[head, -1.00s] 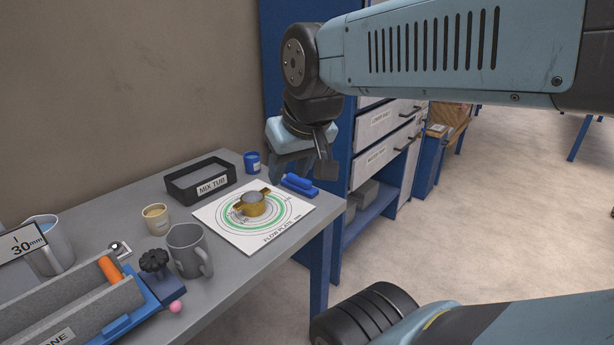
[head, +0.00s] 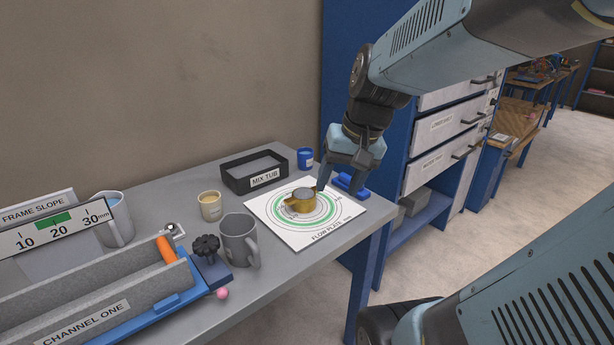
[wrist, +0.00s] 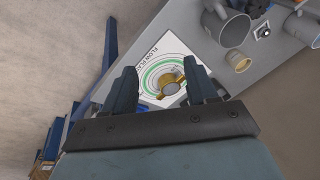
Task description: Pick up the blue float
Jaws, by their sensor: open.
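The blue float (head: 349,184), a flat blue tool with a raised handle, lies at the right edge of the table, beside the right corner of the white flow plate (head: 325,238). My gripper (head: 345,176) is open and empty, pointing down over the float and partly covering it. In the wrist view my gripper's two fingers (wrist: 160,68) are spread apart with the flow plate and a brass ring (wrist: 172,82) seen between them. A small blue patch by the plate there may be the float, mostly hidden by the gripper.
The brass ring (head: 302,199) sits on the plate. A black mix tub (head: 232,181), a blue cup (head: 305,158), a beige cup (head: 210,206) and a grey mug (head: 238,240) stand nearby. A channel rig fills the left. A blue cabinet (head: 400,240) stands right behind the table.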

